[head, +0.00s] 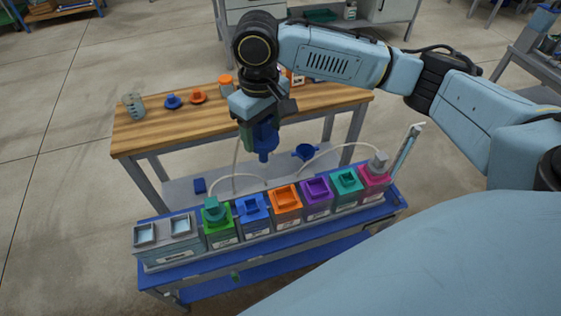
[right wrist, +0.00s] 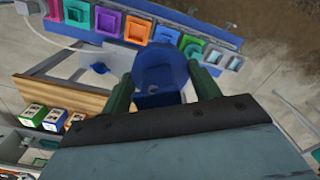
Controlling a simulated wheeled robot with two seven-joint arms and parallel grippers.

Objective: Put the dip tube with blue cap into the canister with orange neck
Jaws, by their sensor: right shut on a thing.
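My right gripper (head: 262,130) is shut on the blue cap (head: 264,142) of the dip tube and holds it in the air above and behind the row of canisters. The cap also shows between the green fingers in the right wrist view (right wrist: 160,72); the tube itself cannot be made out. The canister with orange neck (head: 286,200) stands mid-row, its square opening uncovered and empty-looking; its neck also shows in the right wrist view (right wrist: 167,35). The held cap is apart from it. My left gripper is not in view.
Beside it stand the blue-neck (head: 252,208) and purple-neck (head: 317,191) canisters. A teal cap (head: 213,211) sits on the green-neck canister and a grey cap (head: 378,161) on the pink one, with pale hoses. A wooden bench (head: 150,133) stands behind.

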